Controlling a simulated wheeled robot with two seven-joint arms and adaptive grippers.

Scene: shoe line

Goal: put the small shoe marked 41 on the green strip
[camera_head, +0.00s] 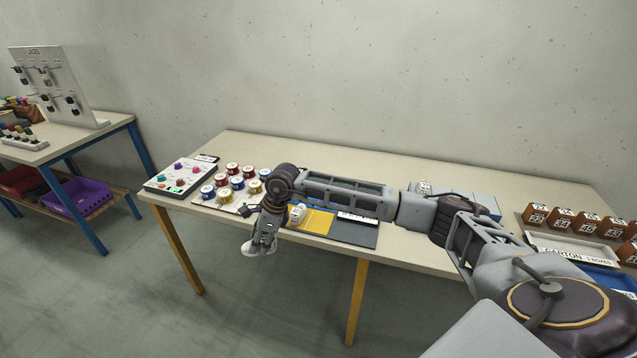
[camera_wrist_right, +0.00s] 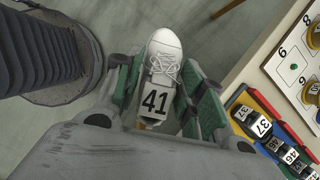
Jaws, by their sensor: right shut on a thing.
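The white lace-up shoe marked 41 (camera_wrist_right: 165,62) is between the green-padded fingers of my right gripper (camera_wrist_right: 160,92) in the right wrist view, its number plate facing the camera. In the head view my right gripper (camera_head: 262,240) points down and is shut on the shoe (camera_head: 251,248), just off the table's front edge, above the floor. A band of coloured strips lies on the table at the right of the wrist view. In the head view my right arm hides part of this area. My left gripper is not in view.
Dark shoes marked 37 (camera_wrist_right: 262,126) and 46 (camera_wrist_right: 290,156) stand on the strips. A yellow strip (camera_head: 318,222) and a dark grey panel (camera_head: 350,234) lie below my forearm. Several round tins (camera_head: 222,181) and a button board (camera_head: 181,176) stand at the table's left.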

